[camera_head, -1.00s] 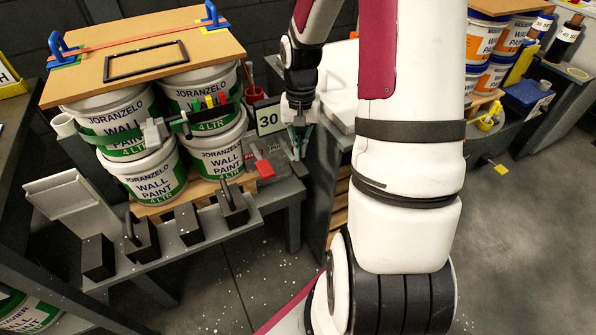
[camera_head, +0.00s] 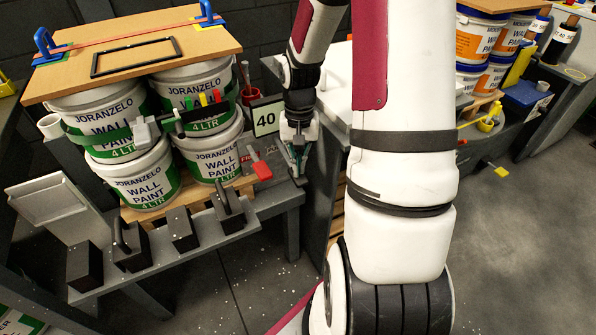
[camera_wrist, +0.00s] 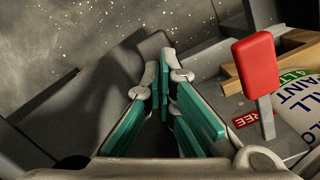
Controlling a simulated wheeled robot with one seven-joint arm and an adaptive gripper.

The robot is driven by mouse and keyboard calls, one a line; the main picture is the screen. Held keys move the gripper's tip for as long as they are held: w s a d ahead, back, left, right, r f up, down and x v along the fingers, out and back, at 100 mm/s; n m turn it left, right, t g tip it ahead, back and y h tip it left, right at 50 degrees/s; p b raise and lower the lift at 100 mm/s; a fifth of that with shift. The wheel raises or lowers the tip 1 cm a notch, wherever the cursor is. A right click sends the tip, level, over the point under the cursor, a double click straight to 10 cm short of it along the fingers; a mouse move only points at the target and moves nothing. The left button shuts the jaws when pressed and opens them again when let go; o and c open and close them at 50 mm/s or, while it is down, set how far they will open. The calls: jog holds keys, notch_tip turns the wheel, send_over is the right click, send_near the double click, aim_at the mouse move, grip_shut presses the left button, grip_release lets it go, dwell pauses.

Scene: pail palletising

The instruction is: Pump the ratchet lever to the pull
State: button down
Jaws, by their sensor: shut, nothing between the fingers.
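The lever with the red paddle handle (camera_head: 261,168) stands at the right of the pail stack, below a number plate reading 40 (camera_head: 266,118). In the wrist view the red handle (camera_wrist: 256,66) is upright on a thin grey stem, to the right of my fingers. My gripper (camera_head: 298,174) is shut and empty, to the right of the lever and apart from it. Its teal finger pads (camera_wrist: 172,108) show close together in the wrist view. Two layers of white and green paint pails (camera_head: 118,135) stand under a wooden board (camera_head: 130,55).
A red label (camera_wrist: 245,119), partly hidden by the lever, lies beside its stem. Several black blocks (camera_head: 183,229) sit on the grey shelf in front of the pails. A red cup (camera_head: 250,95) stands behind the number plate. A grey cabinet is right of my gripper.

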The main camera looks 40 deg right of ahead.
jog(key=shift+w+d+r+p, duration=0.25)
jog(key=shift+w+d+p, duration=0.15)
jog(key=shift+w+d, duration=0.15)
jog(key=shift+w+d+r+p, duration=0.2)
jog(key=shift+w+d+p, duration=0.2)
jog(key=shift+w+d, duration=0.15)
jog(key=shift+r, duration=0.1)
notch_tip(320, 180, up, 12)
jog(key=shift+w+d, duration=0.4)
dwell(0.8)
